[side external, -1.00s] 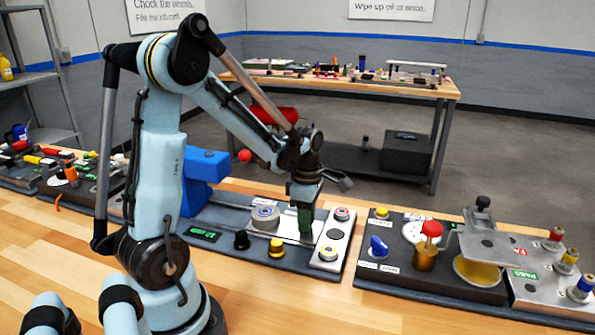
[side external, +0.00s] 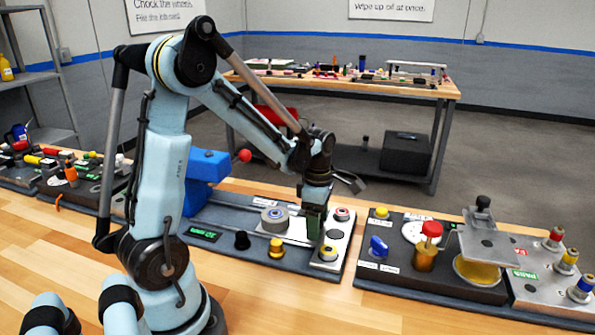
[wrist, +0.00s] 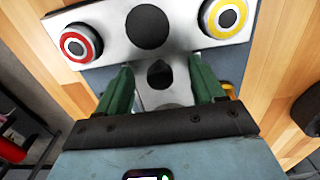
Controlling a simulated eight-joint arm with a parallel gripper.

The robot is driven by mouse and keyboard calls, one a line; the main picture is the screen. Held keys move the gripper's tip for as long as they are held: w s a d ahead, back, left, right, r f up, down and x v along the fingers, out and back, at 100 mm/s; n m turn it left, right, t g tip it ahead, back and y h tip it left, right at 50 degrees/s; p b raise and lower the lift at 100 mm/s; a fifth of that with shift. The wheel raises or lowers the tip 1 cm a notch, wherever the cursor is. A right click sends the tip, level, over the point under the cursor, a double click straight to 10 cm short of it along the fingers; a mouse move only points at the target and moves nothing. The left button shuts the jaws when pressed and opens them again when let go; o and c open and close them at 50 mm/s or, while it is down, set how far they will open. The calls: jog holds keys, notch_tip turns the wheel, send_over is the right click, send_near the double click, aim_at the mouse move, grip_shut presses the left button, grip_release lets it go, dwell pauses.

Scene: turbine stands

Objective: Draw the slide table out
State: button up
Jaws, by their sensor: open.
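The slide table (side external: 296,228) is a pale metal plate on the dark base of the station with the blue press frame. A grey puck with a blue ring (side external: 274,217) sits on it. My gripper (side external: 314,232) points down at the table's right end, beside the white button panel (side external: 334,240). In the wrist view its green fingers (wrist: 160,88) are apart, on either side of a narrow metal part with a dark round knob or hole (wrist: 160,74). Whether the fingers touch this part cannot be told. My gripper hides part of the table's right end in the side view.
The panel carries a red-ringed button (wrist: 80,44), a black disc (wrist: 147,27) and a yellow-ringed button (wrist: 224,17), close to my fingers. The blue press frame (side external: 205,172) stands left. Another station (side external: 430,255) lies to the right across a narrow gap.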

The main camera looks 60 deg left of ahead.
jog(key=shift+r, duration=0.1)
jog(key=shift+r, duration=3.4)
jog(key=s+d+r+m+t, duration=0.1)
jog(key=d+m, duration=0.5)
jog(key=m, duration=0.7)
jog(key=s+d+r+m+t, duration=0.2)
jog(key=s+d+m+t, duration=0.2)
jog(key=m, duration=1)
jog(key=d+t, duration=0.2)
jog(key=shift+d+r, duration=0.2)
jog(key=shift+d, duration=0.2)
jog(key=shift+c, duration=0.5)
